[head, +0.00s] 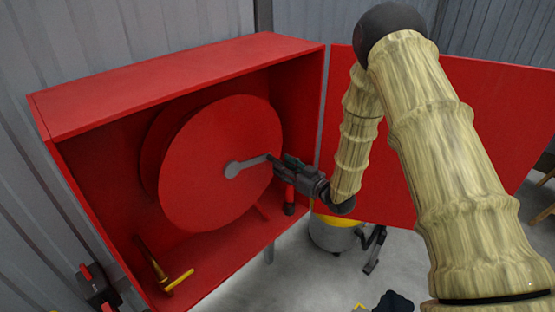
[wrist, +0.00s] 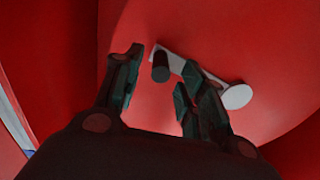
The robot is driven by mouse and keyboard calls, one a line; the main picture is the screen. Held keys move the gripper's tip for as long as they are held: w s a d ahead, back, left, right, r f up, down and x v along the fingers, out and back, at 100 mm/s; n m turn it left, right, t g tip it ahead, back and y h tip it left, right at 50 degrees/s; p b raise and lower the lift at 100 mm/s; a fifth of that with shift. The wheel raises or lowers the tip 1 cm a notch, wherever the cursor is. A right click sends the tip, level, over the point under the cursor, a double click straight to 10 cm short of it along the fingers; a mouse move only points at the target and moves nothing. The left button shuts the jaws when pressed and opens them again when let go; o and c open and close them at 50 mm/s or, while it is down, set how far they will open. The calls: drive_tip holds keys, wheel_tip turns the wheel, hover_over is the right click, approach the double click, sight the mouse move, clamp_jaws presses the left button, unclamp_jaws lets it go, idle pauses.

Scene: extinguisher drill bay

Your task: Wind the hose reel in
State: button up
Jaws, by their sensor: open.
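The red hose reel (head: 205,165) is mounted inside an open red cabinet (head: 180,80). A grey crank arm (head: 245,163) runs from the reel's hub toward its right edge. In the wrist view the crank arm (wrist: 208,74) ends in a dark round handle (wrist: 160,67). My gripper (head: 280,166) is at the right side of the reel face, by the crank's outer end. In the wrist view my gripper (wrist: 158,78) is open, with one finger on each side of the handle. I cannot tell whether either finger touches it. The hose itself is not visible.
The red cabinet door (head: 500,110) stands open to the right, behind my arm. A red extinguisher-like object (head: 290,198) is below my gripper. A grey and yellow bucket (head: 332,232) stands on the floor.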

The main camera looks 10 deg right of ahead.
drive_tip(key=shift+p+x, duration=0.45)
drive_tip(key=shift+x, duration=1.35)
clamp_jaws()
